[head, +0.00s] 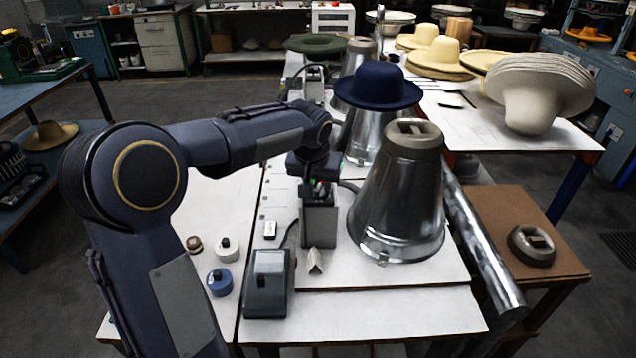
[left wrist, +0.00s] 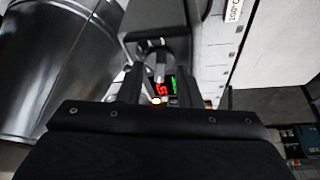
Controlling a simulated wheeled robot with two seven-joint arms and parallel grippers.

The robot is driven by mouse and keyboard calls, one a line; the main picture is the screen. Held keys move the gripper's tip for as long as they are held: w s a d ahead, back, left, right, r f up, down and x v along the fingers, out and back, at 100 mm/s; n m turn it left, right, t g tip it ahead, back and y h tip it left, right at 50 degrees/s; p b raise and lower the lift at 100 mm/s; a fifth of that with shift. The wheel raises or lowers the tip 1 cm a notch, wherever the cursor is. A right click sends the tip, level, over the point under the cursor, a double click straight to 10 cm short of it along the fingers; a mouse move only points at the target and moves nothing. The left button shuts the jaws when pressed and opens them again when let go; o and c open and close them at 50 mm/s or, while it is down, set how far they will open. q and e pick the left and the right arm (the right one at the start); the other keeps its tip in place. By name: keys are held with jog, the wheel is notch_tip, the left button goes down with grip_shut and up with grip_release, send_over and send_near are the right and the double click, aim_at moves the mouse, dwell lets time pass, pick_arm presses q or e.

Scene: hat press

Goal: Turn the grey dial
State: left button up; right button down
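The grey control box (head: 319,225) stands on the white table beside the metal cone press. My left gripper (head: 318,180) points down at the top of this box, where small green and red lights show. In the left wrist view the grey dial (left wrist: 155,57) sits on the box, with a lit red and green display just below it. The two fingers of my left gripper (left wrist: 157,82) are apart, one on each side of the dial and display. I cannot tell whether they touch the dial. My right gripper is not in view.
The metal cone (head: 398,205) stands close right of the box. A navy hat (head: 378,87) sits on another cone behind. A dark grey device (head: 269,283) and a blue round pot (head: 220,282) are in front and left. Pale hats (head: 530,85) lie on the right table.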

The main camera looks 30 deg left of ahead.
pick_arm(q)
grip_shut()
jog(key=shift+m, duration=0.3)
jog(key=shift+a+m+h+p, duration=0.1)
jog(key=shift+m+h+p, duration=0.4)
jog(key=shift+m, duration=0.6)
jog(key=shift+m+h+p, duration=0.3)
jog(key=shift+m+h, duration=0.3)
jog(key=shift+m, duration=0.9)
jog(key=shift+a, duration=0.1)
grip_release()
